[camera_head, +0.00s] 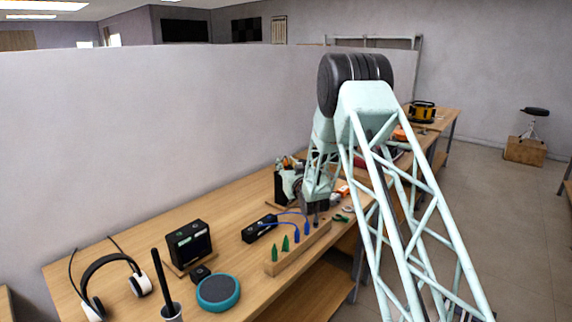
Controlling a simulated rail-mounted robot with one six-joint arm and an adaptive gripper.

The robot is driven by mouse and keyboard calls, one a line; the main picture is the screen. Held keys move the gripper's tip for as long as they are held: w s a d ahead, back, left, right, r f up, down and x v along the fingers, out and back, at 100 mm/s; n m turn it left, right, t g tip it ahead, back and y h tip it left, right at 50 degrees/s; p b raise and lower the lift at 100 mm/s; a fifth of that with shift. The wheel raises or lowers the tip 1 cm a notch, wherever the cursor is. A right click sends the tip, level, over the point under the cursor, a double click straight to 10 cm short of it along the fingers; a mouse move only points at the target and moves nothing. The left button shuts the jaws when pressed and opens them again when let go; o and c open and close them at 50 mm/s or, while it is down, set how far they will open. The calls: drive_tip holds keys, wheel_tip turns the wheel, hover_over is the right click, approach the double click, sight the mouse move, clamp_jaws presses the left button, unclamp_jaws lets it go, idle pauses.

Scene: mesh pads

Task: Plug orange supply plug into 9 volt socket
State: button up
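My gripper (316,212) is small and dark at the end of my arm, low over the far end of a wooden rack (300,248). Whether its fingers are open or shut cannot be made out. The rack holds green plugs (285,243) and blue plugs (297,234) upright. Blue leads run from a black box (259,228) to the blue plugs. A small orange item (343,189) lies just right of my gripper; I cannot tell if it is the orange plug. No 9 volt socket marking is readable.
A black device (189,244) stands on the wooden table (135,235), with a teal round speaker (218,291), headphones (108,277) and a black pen-like stick in a cup (165,285) nearby. A grey wall (150,140) runs behind. My arm hides part of the table's far half.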

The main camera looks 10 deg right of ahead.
idle(0.4)
drive_tip(key=s+d, duration=0.1)
drive_tip(key=s, duration=1.1)
drive_tip(key=shift+d, duration=0.1)
idle(0.6)
drive_tip(key=shift+r, duration=0.1)
drive_tip(key=s+r+g+h, duration=0.1)
drive_tip(key=s+r+g, duration=0.2)
drive_tip(key=s+r, duration=0.7)
drive_tip(key=s+r+g+h, duration=0.1)
drive_tip(key=s+r+g, duration=0.4)
drive_tip(key=s, duration=0.8)
drive_tip(key=s+a+r+m+g, duration=0.1)
drive_tip(key=s+g, duration=0.5)
drive_tip(key=s, duration=4.6)
drive_tip(key=shift+s+r+p, duration=0.2)
drive_tip(key=shift+r+p, duration=0.15)
drive_tip(key=shift+r, duration=0.1)
